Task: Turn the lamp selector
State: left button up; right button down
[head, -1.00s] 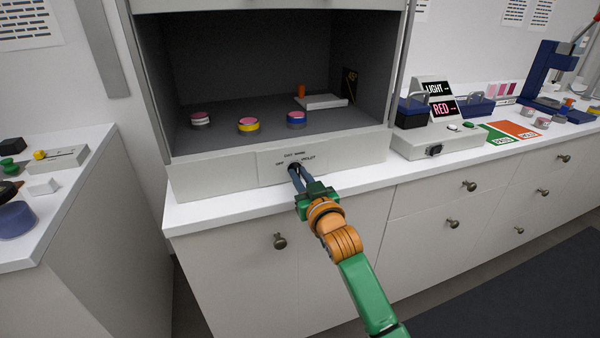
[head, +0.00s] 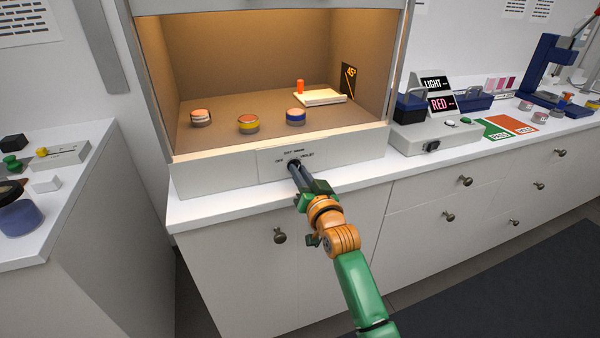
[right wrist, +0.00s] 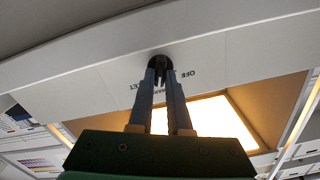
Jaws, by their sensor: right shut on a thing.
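The lamp selector (head: 294,163) is a small dark knob on the pale front panel of the light booth (head: 220,180). Printed labels surround it, with OFF to its left and VIOLET to its right. My right gripper (head: 296,169) is shut on the selector, its two blue-grey fingers reaching up to the panel. In the right wrist view the selector (right wrist: 160,63) sits between the fingertips, and the picture is turned over. The booth is lit with warm light. My left gripper is not in view.
Three pigment jars stand in the booth: left (head: 201,118), middle (head: 248,124) and right (head: 295,117). A pale slab (head: 322,97) with an orange peg (head: 300,86) lies behind.

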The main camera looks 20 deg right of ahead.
jog(key=c, duration=0.9)
grip_release()
jog(key=shift+o, duration=0.2)
jog(key=s, duration=0.7)
jog(key=shift+d, duration=0.15)
